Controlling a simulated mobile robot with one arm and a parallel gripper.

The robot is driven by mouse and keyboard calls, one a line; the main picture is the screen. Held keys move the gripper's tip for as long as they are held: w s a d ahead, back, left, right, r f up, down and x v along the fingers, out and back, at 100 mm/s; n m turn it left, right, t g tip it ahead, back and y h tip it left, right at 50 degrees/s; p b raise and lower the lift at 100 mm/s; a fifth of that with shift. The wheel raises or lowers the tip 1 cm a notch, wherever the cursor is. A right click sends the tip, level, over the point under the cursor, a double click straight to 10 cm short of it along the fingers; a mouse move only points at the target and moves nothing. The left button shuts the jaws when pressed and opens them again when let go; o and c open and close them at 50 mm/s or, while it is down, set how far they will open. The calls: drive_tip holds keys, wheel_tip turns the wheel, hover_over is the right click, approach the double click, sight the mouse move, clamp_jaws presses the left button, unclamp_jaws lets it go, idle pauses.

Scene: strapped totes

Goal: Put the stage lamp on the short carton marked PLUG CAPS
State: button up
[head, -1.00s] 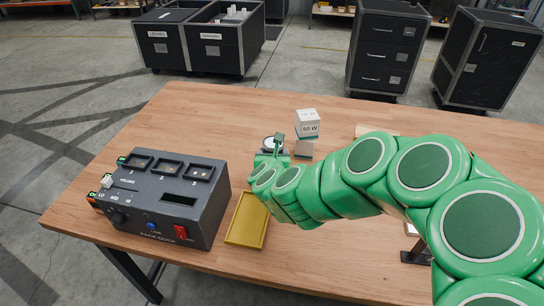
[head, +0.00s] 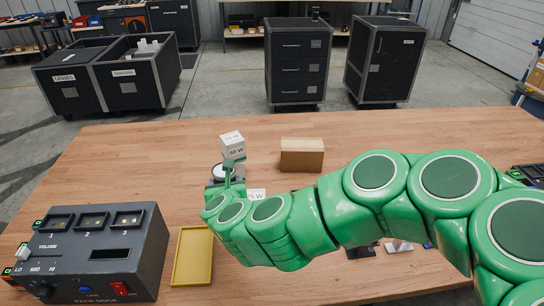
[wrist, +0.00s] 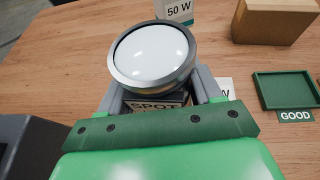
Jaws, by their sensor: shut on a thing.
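My gripper (wrist: 160,98) is shut on the stage lamp (wrist: 152,55), which has a round white lens, a grey rim and a SPOT label below it. In the head view the lamp (head: 220,171) shows at the end of my green arm, left of the middle, above or near the table; I cannot tell its height. A short plain brown carton (head: 302,156) stands farther back and to the right, also in the wrist view (wrist: 272,22). No marking is readable on its visible faces, and no PLUG CAPS label shows.
A white wattage box (head: 233,148) stands just behind the lamp. A 75 W label (head: 256,194) shows beside my arm. A grey dock (head: 95,250) and yellow tray (head: 193,257) lie at left front. A green GOOD tray (wrist: 287,90) lies right. Table behind the carton is clear.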

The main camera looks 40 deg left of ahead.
drive_tip(key=w+d+r+m+t+h, duration=0.1)
drive_tip(key=w+d+r, duration=0.2)
drive_tip(key=w, duration=0.5)
drive_tip(key=w+d+r+m+t+h, duration=0.1)
drive_tip(key=w+d+r+m, duration=0.2)
drive_tip(key=w, duration=0.5)
drive_tip(key=w+d+r+t+h, duration=0.1)
drive_tip(key=w+d+r, duration=0.25)
drive_tip(key=w, duration=0.55)
hover_over(302, 144)
drive_tip(key=f, duration=0.6)
drive_tip(key=s+d+f, duration=0.1)
drive_tip(key=f, duration=0.1)
drive_tip(key=shift+f, duration=0.4)
drive_tip(key=shift+w+a+f, duration=0.45)
drive_tip(key=shift+w+f, duration=0.05)
drive_tip(key=shift+f, duration=1.75)
drive_tip(key=shift+f, duration=0.15)
drive_tip(key=o, duration=1.2)
drive_tip(key=shift+o, duration=0.2)
